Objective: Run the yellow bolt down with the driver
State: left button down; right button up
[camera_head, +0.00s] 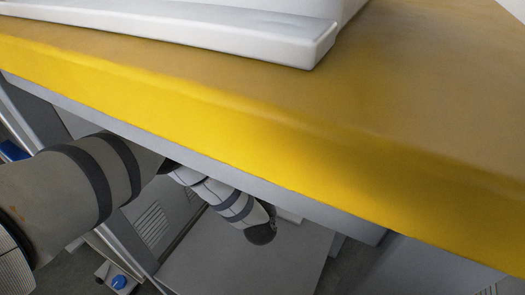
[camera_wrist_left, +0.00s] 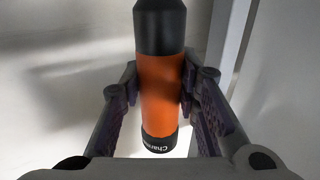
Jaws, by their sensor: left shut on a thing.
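In the left wrist view, my left gripper (camera_wrist_left: 160,88) is shut on the driver (camera_wrist_left: 162,100). The driver has an orange grip with a black section above and a black end cap below, with pale lettering on the cap. It stands along the gripper's middle, a finger on each side. Its upper end runs out of the picture, so its tip is hidden. The yellow bolt shows in neither view. In the head view only my left arm's links show, passing under the yellow edge; neither gripper is seen there.
A wide yellow surface (camera_head: 430,90) with a thick front edge fills much of the head view. A white tray-like body (camera_head: 230,35) sits on it at the top. Below are grey panels. In the wrist view, a pale upright post (camera_wrist_left: 232,50) stands right of the driver.

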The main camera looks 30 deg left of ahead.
pick_arm(q)
notch_tip(320, 180, down, 6)
jog(key=b, duration=0.3)
jog(key=shift+r, duration=0.1)
jog(key=shift+f+b, duration=0.3)
jog(key=shift+f, duration=0.05)
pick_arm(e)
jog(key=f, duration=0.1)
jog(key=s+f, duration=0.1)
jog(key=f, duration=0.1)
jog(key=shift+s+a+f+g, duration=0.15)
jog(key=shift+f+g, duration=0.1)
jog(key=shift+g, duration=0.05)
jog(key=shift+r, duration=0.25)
